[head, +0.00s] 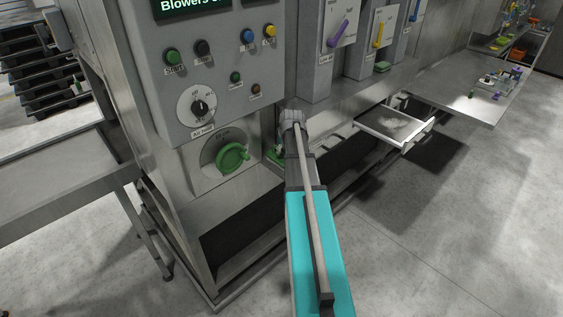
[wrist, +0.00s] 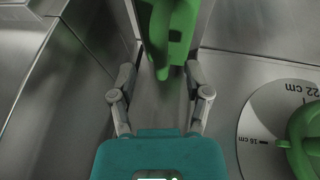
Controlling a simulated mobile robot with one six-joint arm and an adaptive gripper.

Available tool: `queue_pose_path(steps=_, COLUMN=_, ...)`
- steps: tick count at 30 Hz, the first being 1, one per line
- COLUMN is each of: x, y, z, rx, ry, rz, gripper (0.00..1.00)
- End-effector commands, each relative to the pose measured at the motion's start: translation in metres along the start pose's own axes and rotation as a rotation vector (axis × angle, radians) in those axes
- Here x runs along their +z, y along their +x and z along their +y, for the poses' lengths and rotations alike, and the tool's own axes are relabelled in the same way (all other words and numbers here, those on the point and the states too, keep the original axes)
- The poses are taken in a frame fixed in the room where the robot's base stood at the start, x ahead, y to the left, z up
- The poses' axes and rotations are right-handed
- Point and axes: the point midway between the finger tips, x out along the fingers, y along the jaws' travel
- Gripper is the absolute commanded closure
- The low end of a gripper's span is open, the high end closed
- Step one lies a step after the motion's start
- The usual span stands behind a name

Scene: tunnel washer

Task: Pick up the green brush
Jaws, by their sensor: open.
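The green brush (wrist: 172,28) shows large at the top of the wrist view, beside a metal wall and above a metal surface. It is cut off by the frame's top edge, so its full shape is hidden. My gripper (wrist: 160,72) is open, with one finger on each side below the brush. The brush's lower end reaches toward the space between the fingertips; I cannot tell whether they touch. In the head view a small green patch (head: 275,155), perhaps the brush, shows at the recess beside my wrist, mostly covered by my arm.
A green dial knob (head: 232,157) sits on the machine's front, left of my arm; it also shows close by in the wrist view (wrist: 306,140). A button panel (head: 215,70) rises above. An open tray (head: 393,126) juts out to the right. A small green block (head: 382,67) lies on the ledge.

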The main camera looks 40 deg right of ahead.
Motion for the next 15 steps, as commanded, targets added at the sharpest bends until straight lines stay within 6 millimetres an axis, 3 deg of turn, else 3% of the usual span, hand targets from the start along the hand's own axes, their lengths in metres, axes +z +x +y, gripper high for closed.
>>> queue_pose_path(steps=6, x=0.0, y=0.024, z=-0.001, rx=0.0, ry=0.0, rz=0.0, gripper=0.38)
queue_pose_path(steps=15, x=-0.001, y=0.037, z=-0.001, rx=0.0, ry=0.0, rz=0.0, gripper=0.38)
